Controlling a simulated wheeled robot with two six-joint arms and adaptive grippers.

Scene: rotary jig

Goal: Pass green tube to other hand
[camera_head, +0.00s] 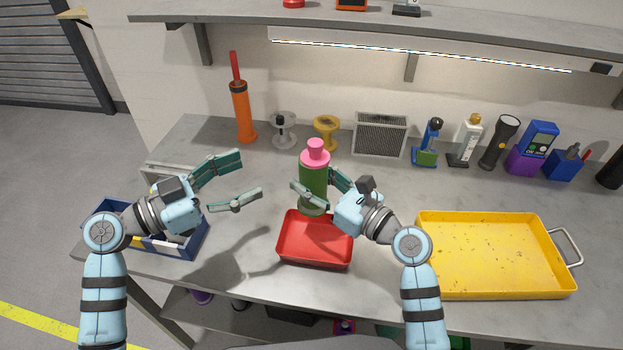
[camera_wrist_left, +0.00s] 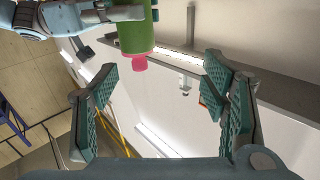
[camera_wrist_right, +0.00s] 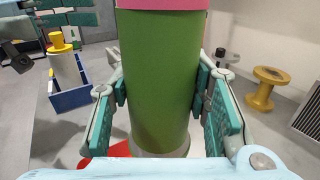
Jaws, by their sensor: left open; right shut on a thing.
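The green tube (camera_head: 313,185) has a pink cap and stands upright above the red tray (camera_head: 315,262). My right gripper (camera_head: 322,191) is shut around its body, and the right wrist view shows the green tube (camera_wrist_right: 160,80) between both fingers. My left gripper (camera_head: 240,183) is open and empty, to the left of the tube and apart from it. In the left wrist view the open fingers (camera_wrist_left: 165,105) have nothing between them, and the tube (camera_wrist_left: 135,35) shows beyond them at the top.
A yellow tray (camera_head: 490,285) lies at the right. A blue bin (camera_head: 195,245) stands under my left arm. An orange tube (camera_head: 242,112), spools (camera_head: 284,130), a vent box (camera_head: 380,135) and several tools line the back. Bare bench shows between my grippers.

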